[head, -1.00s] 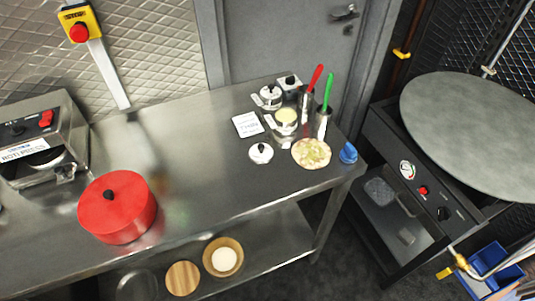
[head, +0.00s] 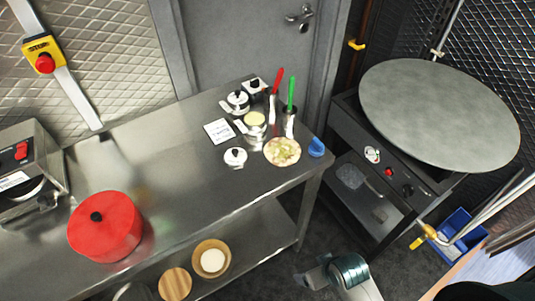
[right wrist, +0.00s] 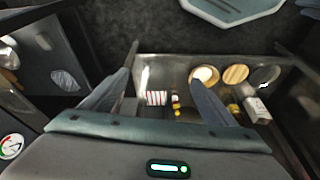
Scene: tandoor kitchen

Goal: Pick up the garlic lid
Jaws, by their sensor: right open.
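A pale round lid with a black knob (head: 235,157) lies on the steel table, in front of an open jar with yellowish contents (head: 255,119); I take it for the garlic lid. A similar lid with a black knob (head: 237,100) sits farther back, on a small pot. My right arm shows at the bottom right of the head view, well below and apart from the lid. In the right wrist view my right gripper (right wrist: 164,64) is open and empty, its fingers spread over the lower shelf area. The lid is not visible there. My left gripper is not in view.
A flatbread (head: 282,151), a blue object (head: 316,147) and holders with red- and green-handled tools crowd the table's right end. A white card (head: 218,131) lies nearby. A red pot (head: 105,226) stands left. A bowl (head: 211,258) is on the lower shelf (head: 262,234).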

